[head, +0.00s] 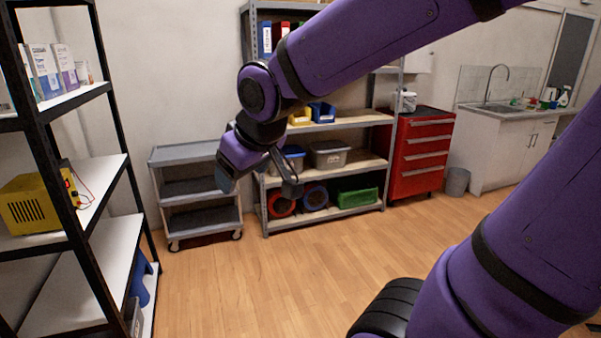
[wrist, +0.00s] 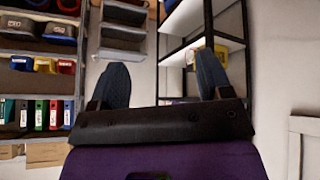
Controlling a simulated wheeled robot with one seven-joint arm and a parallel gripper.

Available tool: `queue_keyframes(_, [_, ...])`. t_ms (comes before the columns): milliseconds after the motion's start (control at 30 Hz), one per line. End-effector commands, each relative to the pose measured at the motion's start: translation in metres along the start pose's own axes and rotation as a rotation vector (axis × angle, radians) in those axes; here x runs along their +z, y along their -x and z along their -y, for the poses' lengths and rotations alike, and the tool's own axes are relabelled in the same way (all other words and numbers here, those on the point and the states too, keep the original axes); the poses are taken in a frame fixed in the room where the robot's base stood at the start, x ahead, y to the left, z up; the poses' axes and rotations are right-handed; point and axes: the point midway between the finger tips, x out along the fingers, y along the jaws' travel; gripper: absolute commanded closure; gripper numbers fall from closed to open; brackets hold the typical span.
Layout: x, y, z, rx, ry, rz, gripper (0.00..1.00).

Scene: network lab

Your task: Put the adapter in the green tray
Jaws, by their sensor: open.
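My gripper (head: 260,184) hangs in the air in front of the cart and the grey shelf in the head view. In the wrist view my gripper (wrist: 163,75) shows two dark fingers spread wide, with nothing between them. A green container (head: 357,197) sits at the right of the grey shelf's bottom board; I cannot tell whether it is the green tray. I cannot make out the adapter in either view.
A black-framed rack (head: 95,208) with a yellow device (head: 38,204) stands close at left. A grey cart (head: 186,154) is behind my gripper. A red drawer cabinet (head: 422,155) and a sink counter (head: 500,110) stand at right. The wooden floor (head: 270,275) between is clear.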

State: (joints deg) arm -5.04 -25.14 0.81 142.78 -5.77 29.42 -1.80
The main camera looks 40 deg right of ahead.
Motion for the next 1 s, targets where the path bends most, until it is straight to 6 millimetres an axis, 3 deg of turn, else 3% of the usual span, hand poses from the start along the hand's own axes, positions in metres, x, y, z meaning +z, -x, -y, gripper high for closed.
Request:
queue_keyframes(33, [0.011, 0.017, -0.004, 0.005, -0.033, 0.008, 0.28])
queue_keyframes(200, [0.051, 0.059, -0.008, 0.002, -0.131, 0.064, 0.28])
queue_keyframes(400, [0.082, 0.086, -0.006, -0.010, -0.196, 0.106, 0.28])
queue_keyframes(1000, [0.088, 0.091, -0.005, -0.014, -0.209, 0.118, 0.28])
